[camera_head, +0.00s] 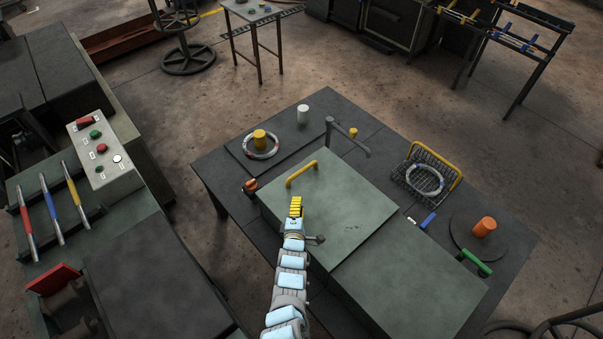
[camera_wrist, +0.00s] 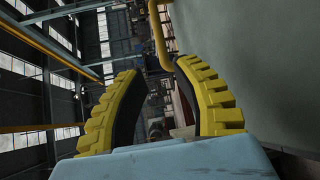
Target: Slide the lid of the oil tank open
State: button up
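The oil tank is a green box on a dark table. Its flat lid (camera_head: 340,210) carries a yellow bar handle (camera_head: 301,173) near its far left edge. A second green panel (camera_head: 410,285) adjoins it at the lower right. My gripper (camera_head: 296,203) is just on the near side of the handle, apart from it, over or beside the lid's left edge; its height is unclear. In the wrist view my gripper (camera_wrist: 158,70) has its yellow ridged fingers spread, with nothing between them. The handle (camera_wrist: 158,35) shows ahead of them, and the green surface (camera_wrist: 255,60) fills the right side.
A grey bent spout (camera_head: 335,132) stands behind the lid. An orange knob (camera_head: 250,186) is left of the tank. A wire basket (camera_head: 433,175), a blue handle (camera_head: 428,220) and a green handle (camera_head: 475,263) are at right. A control box (camera_head: 104,155) stands far left.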

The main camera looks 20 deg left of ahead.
jog(key=b, duration=1.1)
send_near(302, 170)
jog(key=shift+w+a+f, duration=0.2)
jog(key=shift+w+f, duration=0.25)
jog(key=shift+w, duration=0.35)
jog(key=shift+w+a+f, duration=0.25)
jog(key=shift+w+f, duration=0.2)
jog(key=shift+w, duration=0.3)
jog(key=b+x, duration=0.3)
jog(key=x, duration=0.1)
jog(key=shift+w+r+b, duration=0.1)
jog(key=shift+r+b, duration=0.05)
jog(key=shift+b, duration=0.25)
jog(key=shift+w+a+f+b, duration=0.1)
jog(key=shift+w+f+b, duration=0.1)
jog(key=shift+w+b, duration=0.3)
jog(key=shift+w+a+b, duration=0.3)
jog(key=shift+w+b, duration=0.4)
jog(key=shift+b, duration=0.15)
jog(key=shift+w+r, duration=0.1)
grip_shut()
